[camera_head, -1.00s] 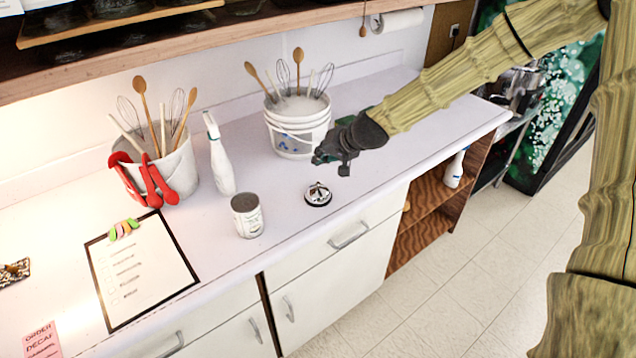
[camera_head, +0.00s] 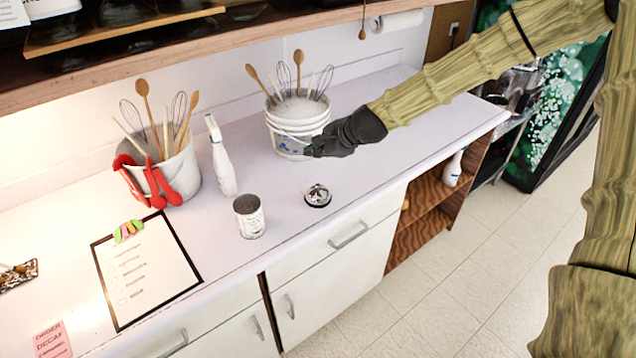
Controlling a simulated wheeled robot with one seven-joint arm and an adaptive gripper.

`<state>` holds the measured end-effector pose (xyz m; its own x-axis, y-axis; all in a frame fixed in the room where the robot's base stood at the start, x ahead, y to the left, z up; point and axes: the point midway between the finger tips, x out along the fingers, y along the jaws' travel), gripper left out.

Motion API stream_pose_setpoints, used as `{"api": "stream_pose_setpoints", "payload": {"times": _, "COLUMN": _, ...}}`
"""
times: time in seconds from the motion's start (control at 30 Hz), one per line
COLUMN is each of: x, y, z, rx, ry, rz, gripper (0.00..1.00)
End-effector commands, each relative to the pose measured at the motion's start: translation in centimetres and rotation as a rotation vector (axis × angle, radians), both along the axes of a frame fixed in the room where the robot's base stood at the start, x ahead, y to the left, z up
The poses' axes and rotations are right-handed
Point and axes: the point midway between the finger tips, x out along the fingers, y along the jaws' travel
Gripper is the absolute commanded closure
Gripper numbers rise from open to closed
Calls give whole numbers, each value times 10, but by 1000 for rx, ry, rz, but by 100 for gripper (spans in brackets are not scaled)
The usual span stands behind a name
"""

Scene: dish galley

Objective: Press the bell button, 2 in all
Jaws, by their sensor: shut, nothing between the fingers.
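The bell (camera_head: 317,196) is a small round silver call bell with a dark base. It stands on the white counter near its front edge, right of a can. My gripper (camera_head: 310,149) is shut and empty. It is in front of the right bucket in the picture, above and apart from the bell. The bell is fully in sight.
A can (camera_head: 250,217) stands left of the bell, with a white spray bottle (camera_head: 223,160) behind it. Utensil buckets stand behind, a left one (camera_head: 181,172) and a right one (camera_head: 285,142). A clipboard (camera_head: 150,268) lies at left. The counter (camera_head: 385,140) to the right is clear.

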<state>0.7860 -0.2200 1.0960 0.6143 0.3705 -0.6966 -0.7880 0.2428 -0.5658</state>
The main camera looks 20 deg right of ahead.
Motion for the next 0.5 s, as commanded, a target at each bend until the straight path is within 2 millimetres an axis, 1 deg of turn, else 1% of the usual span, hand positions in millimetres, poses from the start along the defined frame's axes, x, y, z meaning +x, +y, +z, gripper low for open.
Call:
{"api": "stream_pose_setpoints", "payload": {"times": 0.2, "x": -1, "y": 1, "z": 3, "rx": 70, "ry": 42, "rz": -71, "gripper": 100}}
{"api": "stream_pose_setpoints", "payload": {"times": 0.5, "x": -1, "y": 1, "z": 3, "rx": 77, "ry": 47, "rz": -79, "gripper": 100}}
